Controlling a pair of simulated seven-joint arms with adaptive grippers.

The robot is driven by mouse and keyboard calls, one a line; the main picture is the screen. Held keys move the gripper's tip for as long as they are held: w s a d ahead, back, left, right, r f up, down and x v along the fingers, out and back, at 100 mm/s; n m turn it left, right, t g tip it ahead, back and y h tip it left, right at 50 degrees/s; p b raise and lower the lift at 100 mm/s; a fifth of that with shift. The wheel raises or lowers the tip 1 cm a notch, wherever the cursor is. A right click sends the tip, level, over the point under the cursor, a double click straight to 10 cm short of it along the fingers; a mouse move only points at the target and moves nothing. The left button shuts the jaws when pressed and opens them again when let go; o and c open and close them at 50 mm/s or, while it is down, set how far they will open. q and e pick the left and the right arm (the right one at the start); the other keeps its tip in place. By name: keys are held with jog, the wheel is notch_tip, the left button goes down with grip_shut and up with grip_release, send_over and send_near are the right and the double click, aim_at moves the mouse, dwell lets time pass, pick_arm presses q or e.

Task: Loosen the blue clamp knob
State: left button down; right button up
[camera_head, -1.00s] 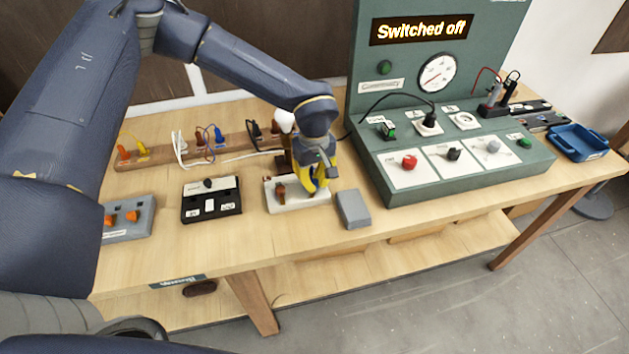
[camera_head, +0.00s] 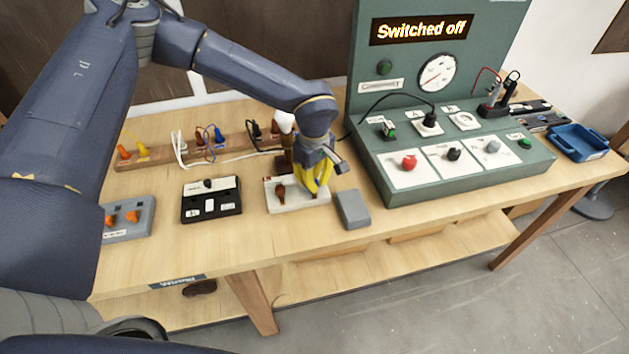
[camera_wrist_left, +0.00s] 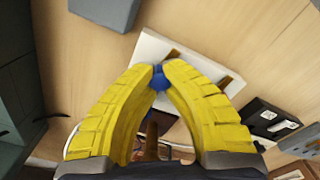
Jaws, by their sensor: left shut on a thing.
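The blue clamp knob (camera_wrist_left: 159,79) shows in the left wrist view between the tips of my left gripper (camera_wrist_left: 158,70). Its yellow fingers are shut on the knob. The knob sits over a white base plate (camera_wrist_left: 148,48), which also shows in the head view (camera_head: 290,207). A brown part (camera_head: 281,191) stands on the plate to the left of the fingers. My right gripper is not in view.
A grey block (camera_head: 352,209) stands close to the right of the plate. A black switch box (camera_head: 211,205) is to its left. The green test panel (camera_head: 470,180) stands further right, its display reading "Switched off". A wooden rail with plugs (camera_head: 160,155) lies behind.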

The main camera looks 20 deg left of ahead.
pick_arm(q)
jog(key=shift+w+a+r, duration=0.1)
jog(key=shift+w+a, duration=0.1)
jog(key=shift+w, duration=0.05)
jog(key=c, duration=1.5)
grip_release()
jog(key=o, duration=0.3)
jog(key=shift+s, duration=0.15)
jog(key=shift+d, duration=0.1)
notch_tip(320, 180, up, 12)
